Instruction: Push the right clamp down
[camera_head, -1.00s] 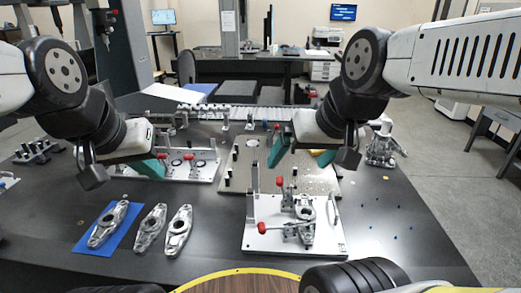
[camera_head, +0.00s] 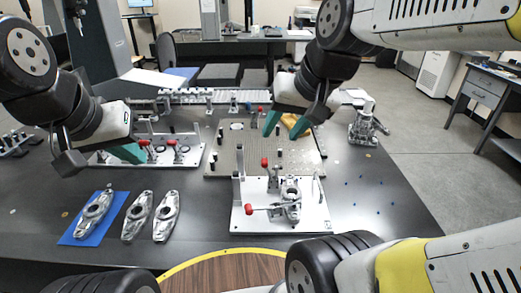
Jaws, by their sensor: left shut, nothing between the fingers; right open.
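The white fixture plate (camera_head: 240,222) lies at front centre with a silver metal part (camera_head: 291,190) mounted on it. One red-tipped clamp handle (camera_head: 264,162) stands upright at the plate's back; another red-tipped handle (camera_head: 249,210) lies nearly flat toward the front left. A slim silver piece (camera_head: 318,188) stands at the plate's right. I cannot tell for sure which of these is the right clamp. My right gripper (camera_head: 284,125) is open and empty, beyond and above the fixture, apart from it. My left gripper (camera_head: 130,153) is shut and empty, at the left near the rear white plate.
The rear white plate (camera_head: 103,159) carries more red-handled clamps. A perforated grey plate (camera_head: 225,165) with black posts lies behind the fixture. Silver castings (camera_head: 137,215) lie at front left, one on a blue mat (camera_head: 78,238). The dark table right of the fixture is mostly clear.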

